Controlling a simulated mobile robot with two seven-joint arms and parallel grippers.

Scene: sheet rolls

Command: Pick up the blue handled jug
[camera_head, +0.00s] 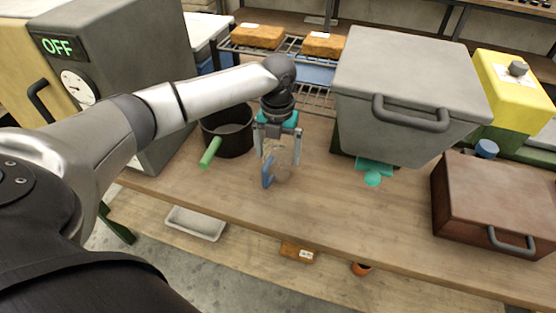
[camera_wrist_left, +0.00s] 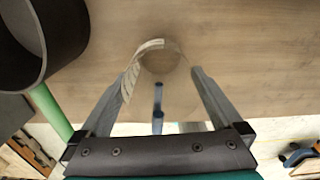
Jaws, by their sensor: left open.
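The jug (camera_head: 282,172) is clear, with a blue handle (camera_head: 267,171) on its front left side. It stands upright on the wooden bench. My left gripper (camera_head: 277,150) points down from above, over the jug. Its fingers are open, and the jug is partly hidden behind them. In the left wrist view the round clear jug (camera_wrist_left: 160,60) lies between and beyond the two fingers of the gripper (camera_wrist_left: 165,72), and the blue handle (camera_wrist_left: 157,100) shows between the fingers. I cannot tell whether the fingers touch the jug. My right gripper is not in view.
A black pot (camera_head: 228,137) with a green handle (camera_head: 210,152) stands close left of the jug. A large grey lidded box (camera_head: 405,85) stands to the right, with a teal piece (camera_head: 373,178) below it. A brown case (camera_head: 490,200) is farther right. The bench (camera_head: 330,215) in front is clear.

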